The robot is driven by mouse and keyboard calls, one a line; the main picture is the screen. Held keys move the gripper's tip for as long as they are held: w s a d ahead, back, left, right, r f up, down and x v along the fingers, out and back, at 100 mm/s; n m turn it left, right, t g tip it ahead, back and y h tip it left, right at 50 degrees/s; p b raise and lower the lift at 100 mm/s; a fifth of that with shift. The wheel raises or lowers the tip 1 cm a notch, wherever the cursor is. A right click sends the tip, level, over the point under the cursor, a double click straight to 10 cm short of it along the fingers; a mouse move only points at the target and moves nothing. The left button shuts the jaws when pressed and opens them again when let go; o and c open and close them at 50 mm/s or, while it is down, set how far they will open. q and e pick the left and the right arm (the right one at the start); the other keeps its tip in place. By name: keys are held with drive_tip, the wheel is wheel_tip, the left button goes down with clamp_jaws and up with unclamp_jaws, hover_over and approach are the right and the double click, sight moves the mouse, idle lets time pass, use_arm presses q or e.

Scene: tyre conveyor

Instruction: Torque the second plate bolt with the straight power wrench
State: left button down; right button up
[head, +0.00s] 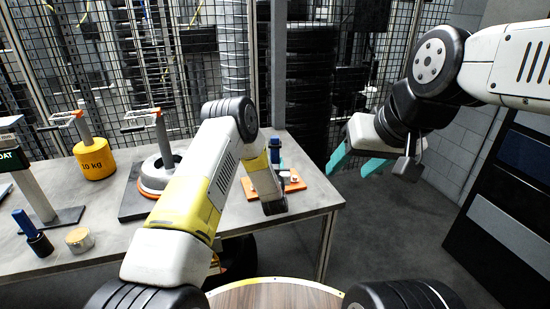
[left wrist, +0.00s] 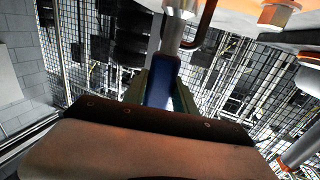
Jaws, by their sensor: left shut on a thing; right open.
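My left gripper (left wrist: 163,92) is shut on the blue handle of the straight power wrench (left wrist: 162,74), whose silver shaft rises out of the top of the left wrist view. The wrench also shows as a blue piece (head: 275,151) in the head view, beside the orange plate (head: 294,183) at the bench's right end. My left wrist covers part of the plate. A bolt head (left wrist: 276,15) shows at the upper right of the left wrist view. Whether the wrench tip sits on a bolt is hidden. My right gripper (head: 357,153) is open and empty, raised right of the bench.
On the grey bench (head: 110,215) stand a yellow 10 kg weight (head: 94,163), a grey ring weight with handle (head: 154,178), a blue-handled tool (head: 30,228) and a brass cylinder (head: 79,239). A mesh fence and tyres (head: 308,85) stand behind. The floor at right is clear.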

sight(275, 149)
use_arm(q)
drive_tip(key=shift+w+r, duration=0.1)
drive_tip(key=shift+r, duration=3.2)
